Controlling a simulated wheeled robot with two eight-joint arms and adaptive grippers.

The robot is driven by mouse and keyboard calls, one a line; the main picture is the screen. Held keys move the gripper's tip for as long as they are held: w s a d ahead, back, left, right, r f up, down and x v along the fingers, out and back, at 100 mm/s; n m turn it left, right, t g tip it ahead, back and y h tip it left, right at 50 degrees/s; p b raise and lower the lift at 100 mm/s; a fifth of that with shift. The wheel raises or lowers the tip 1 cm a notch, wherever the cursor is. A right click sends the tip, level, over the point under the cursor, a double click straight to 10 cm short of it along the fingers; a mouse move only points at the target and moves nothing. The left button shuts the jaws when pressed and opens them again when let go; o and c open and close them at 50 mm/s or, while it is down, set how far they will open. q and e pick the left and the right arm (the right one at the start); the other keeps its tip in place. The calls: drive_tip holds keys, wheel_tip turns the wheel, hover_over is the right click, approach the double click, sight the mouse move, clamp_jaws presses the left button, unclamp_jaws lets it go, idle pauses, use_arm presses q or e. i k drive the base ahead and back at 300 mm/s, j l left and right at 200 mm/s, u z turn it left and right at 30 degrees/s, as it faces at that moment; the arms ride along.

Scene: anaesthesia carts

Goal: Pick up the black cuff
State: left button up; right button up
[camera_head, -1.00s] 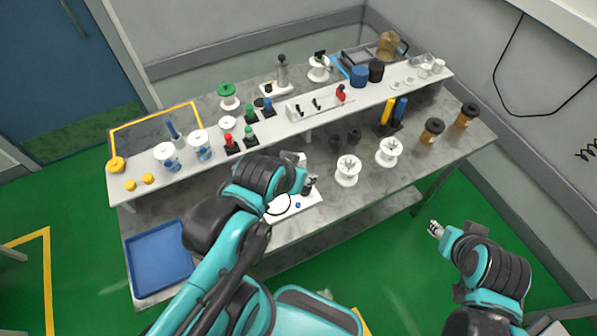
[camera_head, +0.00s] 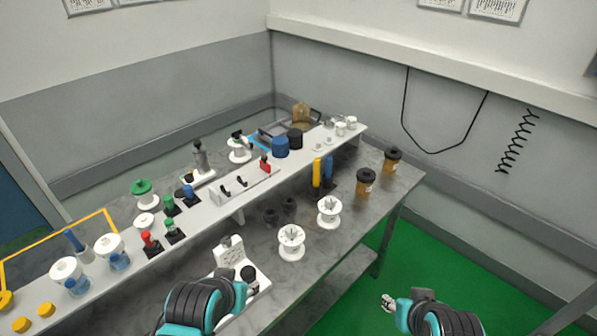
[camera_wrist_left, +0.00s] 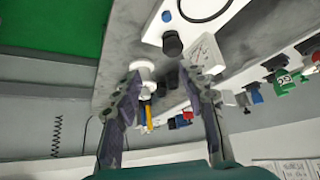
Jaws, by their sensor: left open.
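A black cylinder (camera_head: 295,139), which looks like the black cuff, stands on the raised shelf beside a similar blue cylinder (camera_head: 280,147). I cannot clearly make it out in the left wrist view. My left gripper (camera_wrist_left: 163,82) is open and empty in the wrist view, its fingers spread toward the table. In the head view my left arm is low at the near side of the table, well short of the black cylinder, and its fingertips are hidden. My right gripper (camera_head: 388,302) is over the green floor right of the table, too small to read.
A white board with a gauge (camera_head: 229,252) lies near my left arm. White spools (camera_head: 291,243) and brown jars (camera_head: 365,183) stand on the lower tabletop. A yellow cylinder (camera_head: 317,172) and small dark pieces (camera_head: 270,215) are below the shelf. The shelf is crowded.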

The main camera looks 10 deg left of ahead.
sight(289, 205)
drive_tip(key=i+l, duration=1.1)
drive_tip(key=l, duration=0.1)
